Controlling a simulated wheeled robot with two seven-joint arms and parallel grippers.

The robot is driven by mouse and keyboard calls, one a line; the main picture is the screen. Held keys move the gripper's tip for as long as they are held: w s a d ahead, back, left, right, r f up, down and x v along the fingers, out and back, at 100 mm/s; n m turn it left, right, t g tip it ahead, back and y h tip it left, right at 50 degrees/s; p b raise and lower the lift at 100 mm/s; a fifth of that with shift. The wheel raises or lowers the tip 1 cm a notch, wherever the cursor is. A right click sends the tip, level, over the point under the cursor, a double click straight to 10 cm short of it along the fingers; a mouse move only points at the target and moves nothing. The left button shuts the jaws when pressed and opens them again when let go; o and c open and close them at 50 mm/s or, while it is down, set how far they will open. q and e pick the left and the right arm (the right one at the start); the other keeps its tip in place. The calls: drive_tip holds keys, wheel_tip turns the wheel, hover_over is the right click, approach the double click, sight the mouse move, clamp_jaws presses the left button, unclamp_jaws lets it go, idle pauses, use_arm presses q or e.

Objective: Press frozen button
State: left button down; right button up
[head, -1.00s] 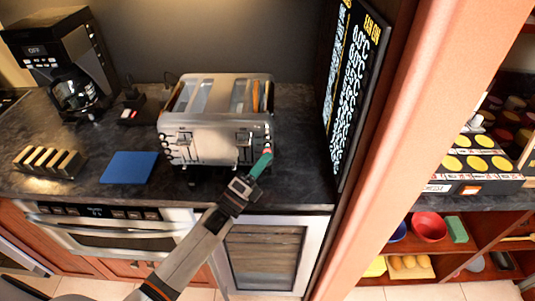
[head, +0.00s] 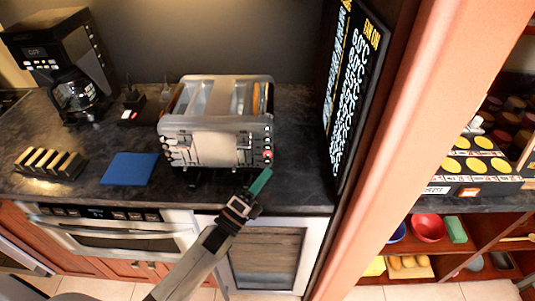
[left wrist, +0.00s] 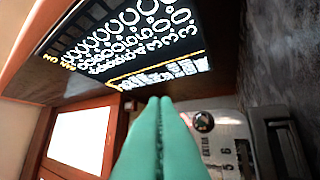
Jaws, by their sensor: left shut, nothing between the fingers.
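The silver toaster (head: 215,145) stands on the dark counter, with its slots on top and its controls on the front. A column of small buttons (head: 267,150) runs down its front right edge, with a red spot on it; the labels are too small to read. My left gripper (head: 261,181), with green fingers, is shut and empty, just below and in front of that column, apparently apart from it. In the left wrist view, the shut green fingers (left wrist: 160,140) are beside a round dark button (left wrist: 203,121) and a dial marked 5 and 6. My right gripper is not in view.
A blue cloth (head: 130,168) and a dark rack (head: 50,163) lie left on the counter (head: 308,170). A coffee maker (head: 60,65) stands behind them. A black lettered board (head: 352,95) and an orange post (head: 415,130) close off the right side. Bare counter lies right of the toaster.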

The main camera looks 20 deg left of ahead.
use_arm(q)
drive_tip(key=shift+s+d+r, duration=0.1)
drive_tip(key=shift+s+d, duration=0.1)
drive_tip(key=shift+s, duration=0.45)
drive_tip(key=shift+s+d, duration=0.15)
drive_tip(key=shift+s, duration=0.45)
